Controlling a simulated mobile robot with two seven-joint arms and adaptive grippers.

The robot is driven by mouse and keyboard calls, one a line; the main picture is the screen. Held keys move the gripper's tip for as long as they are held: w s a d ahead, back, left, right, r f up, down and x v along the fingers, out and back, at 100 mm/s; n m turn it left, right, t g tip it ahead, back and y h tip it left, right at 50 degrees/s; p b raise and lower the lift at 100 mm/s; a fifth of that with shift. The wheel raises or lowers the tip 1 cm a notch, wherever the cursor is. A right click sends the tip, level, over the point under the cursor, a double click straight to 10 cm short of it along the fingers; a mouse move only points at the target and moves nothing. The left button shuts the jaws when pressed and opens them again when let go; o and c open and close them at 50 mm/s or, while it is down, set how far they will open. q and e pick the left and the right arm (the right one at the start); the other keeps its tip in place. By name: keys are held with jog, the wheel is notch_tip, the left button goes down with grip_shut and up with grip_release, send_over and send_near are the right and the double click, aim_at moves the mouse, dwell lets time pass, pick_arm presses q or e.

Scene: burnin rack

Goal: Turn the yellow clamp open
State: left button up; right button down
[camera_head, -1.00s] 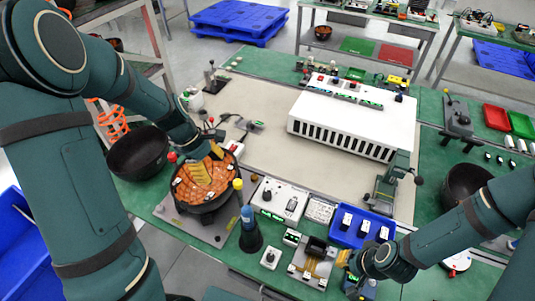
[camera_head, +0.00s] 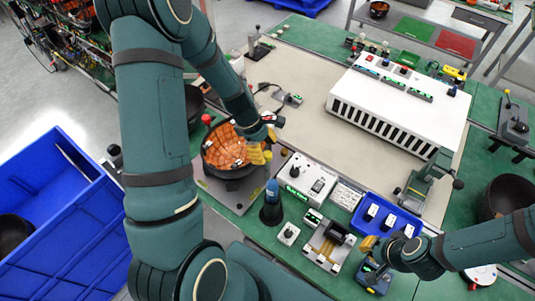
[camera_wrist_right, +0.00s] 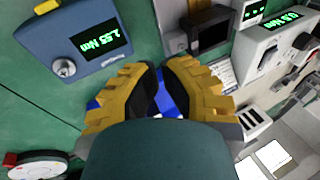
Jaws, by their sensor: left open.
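A round black bowl-like fixture (camera_head: 222,172) with an orange tiled part (camera_head: 222,146) inside stands on a grey plate at centre left in the head view. A red-knobbed clamp (camera_head: 206,119) sits at its upper left rim. My left gripper (camera_head: 261,154), with yellow fingers, is open at the fixture's right rim. The yellow clamp is hidden or cannot be told from the yellow fingers there. My right gripper (camera_head: 369,243) is over the front of the bench, away from the fixture. In the right wrist view its fingers (camera_wrist_right: 162,82) are apart, with nothing held between them.
A blue-topped handle (camera_head: 272,197) stands upright just right of the fixture. Control boxes (camera_head: 307,179) and a blue tray (camera_head: 383,213) lie farther right. A white vented unit (camera_head: 400,100) stands behind. A torque readout box (camera_wrist_right: 85,38) is near my right gripper.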

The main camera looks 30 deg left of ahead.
pick_arm(q)
jog(key=shift+x, duration=1)
grip_shut()
